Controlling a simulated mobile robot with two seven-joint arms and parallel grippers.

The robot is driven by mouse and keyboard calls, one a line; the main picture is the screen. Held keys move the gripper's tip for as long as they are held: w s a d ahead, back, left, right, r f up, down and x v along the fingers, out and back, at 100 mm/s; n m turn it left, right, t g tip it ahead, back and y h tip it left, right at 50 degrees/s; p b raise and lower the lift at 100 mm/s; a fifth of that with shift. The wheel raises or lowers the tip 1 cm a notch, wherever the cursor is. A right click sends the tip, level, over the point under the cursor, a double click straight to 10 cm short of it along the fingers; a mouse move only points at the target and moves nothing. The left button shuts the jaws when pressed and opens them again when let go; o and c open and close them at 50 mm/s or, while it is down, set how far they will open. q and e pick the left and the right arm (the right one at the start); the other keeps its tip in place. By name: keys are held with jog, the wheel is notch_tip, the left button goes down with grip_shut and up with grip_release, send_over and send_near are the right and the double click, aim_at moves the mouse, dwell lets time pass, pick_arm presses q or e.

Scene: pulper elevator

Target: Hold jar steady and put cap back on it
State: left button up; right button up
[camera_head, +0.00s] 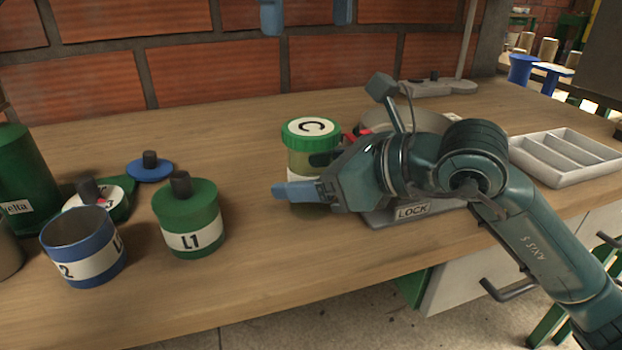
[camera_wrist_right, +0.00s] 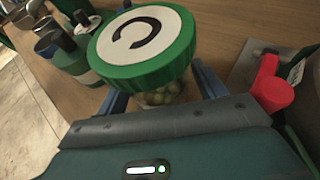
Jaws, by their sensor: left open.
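The jar (camera_head: 302,163) stands upright on the wooden bench, with pale green contents showing through its side in the right wrist view (camera_wrist_right: 160,96). A green cap (camera_head: 311,131) with a white top and a black C sits over the jar's mouth; whether it is threaded tight cannot be seen. My right gripper (camera_wrist_right: 160,95) has its blue fingers on both sides of the jar below the cap and appears shut on it. My left gripper (camera_head: 306,12) is open and empty at the top edge of the head view, above and behind the jar.
Left of the jar are a green L1 canister (camera_head: 188,222), a blue open canister (camera_head: 83,248), a blue lid (camera_head: 150,169) and a tall green container (camera_head: 28,180). A LOCK-labelled device (camera_head: 412,212) with a red knob (camera_wrist_right: 271,92) is beside the jar. A grey tray (camera_head: 565,157) lies right.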

jog(key=shift+o, duration=0.8)
jog(key=shift+s+d+r, duration=0.1)
jog(key=shift+d+r, duration=0.05)
jog(key=shift+d, duration=0.1)
jog(key=p+v, duration=0.1)
jog(key=v, duration=1)
jog(key=shift+d+p, duration=0.15)
jog(key=shift+p, duration=0.2)
jog(key=shift+s+d+r, duration=0.25)
jog(key=shift+s+d, duration=0.15)
jog(key=shift+d, duration=0.15)
